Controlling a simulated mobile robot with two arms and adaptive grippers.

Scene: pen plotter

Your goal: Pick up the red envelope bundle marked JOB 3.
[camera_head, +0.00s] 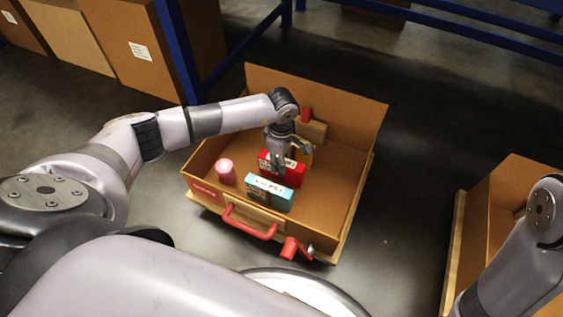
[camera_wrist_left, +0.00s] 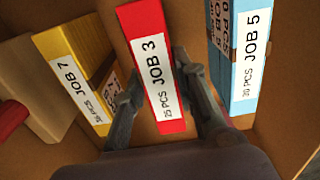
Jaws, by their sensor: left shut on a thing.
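The red envelope bundle marked JOB 3 (camera_head: 292,172) stands in the open brown box (camera_head: 340,205). In the left wrist view the red bundle (camera_wrist_left: 150,60) shows its white label, reading JOB 3 and 25 PCS, up the middle of the picture. My left gripper (camera_head: 280,163) reaches down into the box from above. In the left wrist view its fingers (camera_wrist_left: 155,100) are shut on the red bundle, one on each side. Whether the bundle touches the box floor is hidden. My right arm shows at the right edge of the head view, but its gripper is out of view.
A light blue JOB 5 bundle (camera_head: 269,192) stands on the near side, and a yellow JOB 7 bundle (camera_wrist_left: 72,75) on the other. Another brown box (camera_head: 500,195) stands right. Blue rack posts (camera_head: 178,50) rise behind.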

